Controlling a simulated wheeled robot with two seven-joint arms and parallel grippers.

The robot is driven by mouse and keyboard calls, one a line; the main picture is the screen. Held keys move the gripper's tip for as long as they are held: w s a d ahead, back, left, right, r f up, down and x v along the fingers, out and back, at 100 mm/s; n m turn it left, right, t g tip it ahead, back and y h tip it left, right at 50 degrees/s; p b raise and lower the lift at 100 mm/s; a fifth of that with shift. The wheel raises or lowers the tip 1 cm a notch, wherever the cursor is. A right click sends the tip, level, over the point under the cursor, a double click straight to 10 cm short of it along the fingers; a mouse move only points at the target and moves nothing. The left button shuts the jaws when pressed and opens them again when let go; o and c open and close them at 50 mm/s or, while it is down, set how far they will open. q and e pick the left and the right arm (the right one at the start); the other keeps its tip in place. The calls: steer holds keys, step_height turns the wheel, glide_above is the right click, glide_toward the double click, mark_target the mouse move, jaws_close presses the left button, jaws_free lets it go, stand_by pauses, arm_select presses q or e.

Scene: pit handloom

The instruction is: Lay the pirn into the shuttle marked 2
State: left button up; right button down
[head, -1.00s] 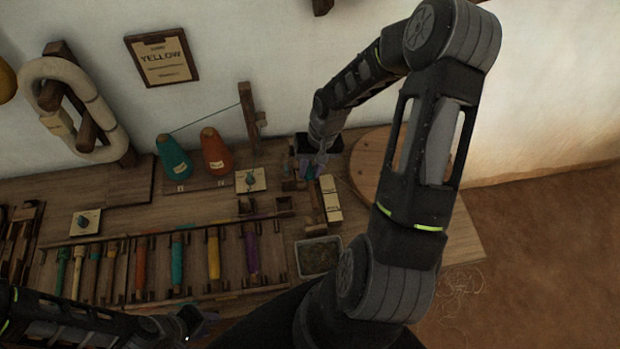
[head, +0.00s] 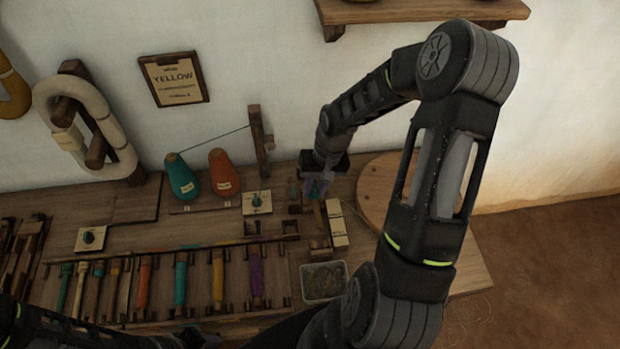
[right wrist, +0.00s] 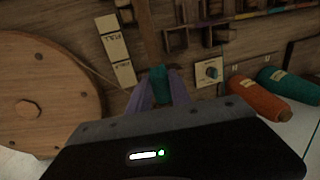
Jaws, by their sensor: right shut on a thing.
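My right gripper (head: 315,187) is over the back right of the bench, pointing down. In the right wrist view its purple fingers (right wrist: 160,92) are shut on a teal pirn (right wrist: 158,76), of which only a short part shows between them. Dark wooden long pieces (head: 22,245), possibly shuttles, lie at the far left of the bench. No mark 2 can be read, so I cannot tell which is the named shuttle. My left arm (head: 75,325) comes in at the bottom left; its gripper is nearly all cut off by the lower edge.
A rack (head: 200,316) holds several coloured pirns. A teal cone (head: 182,182) and an orange cone (head: 223,174) stand behind it. Cream labelled boxes (head: 337,224), a wire-filled tray (head: 323,281) and a round wooden disc (head: 378,190) are near my right gripper.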

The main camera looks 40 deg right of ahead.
steer(key=w+a+n, duration=0.2)
steer(key=w+a, duration=0.1)
steer(key=a, duration=0.4)
steer(key=w+a+n+g, duration=0.1)
steer(key=w+a+n, duration=0.2)
steer(key=a, duration=0.5)
steer(key=shift+w+r+n, duration=0.25)
steer(key=shift+w+n, duration=0.05)
steer(key=shift+w, duration=0.3)
steer(key=shift+a, duration=0.1)
